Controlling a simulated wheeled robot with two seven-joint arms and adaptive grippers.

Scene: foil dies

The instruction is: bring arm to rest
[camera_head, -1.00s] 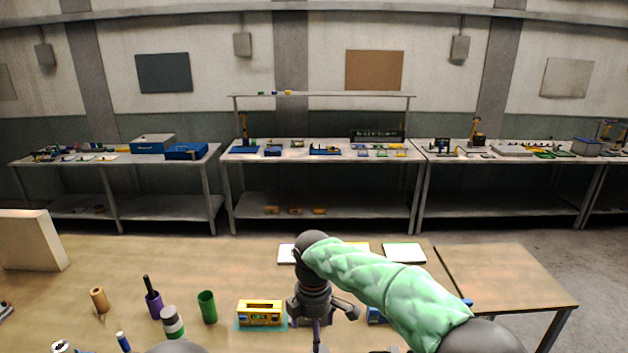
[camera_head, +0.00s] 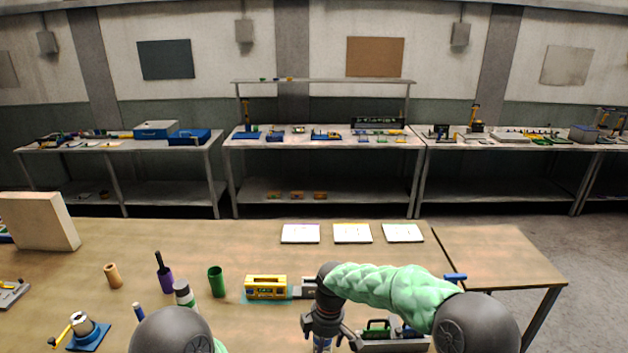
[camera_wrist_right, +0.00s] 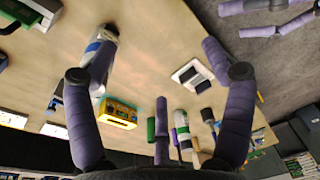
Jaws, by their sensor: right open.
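My right arm, in a green quilted sleeve, reaches in from the lower right of the head view. Its dark right gripper (camera_head: 328,327) points down over the near part of the wooden table (camera_head: 215,245). In the wrist view the purple fingers of the right gripper (camera_wrist_right: 158,50) are spread wide with nothing between their tips. A white and blue bottle-like thing (camera_wrist_right: 100,42) shows right beside the left finger there; I cannot tell whether they touch. My left gripper is out of view; only a dark rounded joint of my left arm shows at the bottom.
A yellow box (camera_head: 266,287) on a teal mat, a green cup (camera_head: 217,282) and a purple holder (camera_head: 165,281) stand left of the gripper. A tray (camera_head: 392,343) lies under my right forearm. Three white cards (camera_head: 352,233) lie behind.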

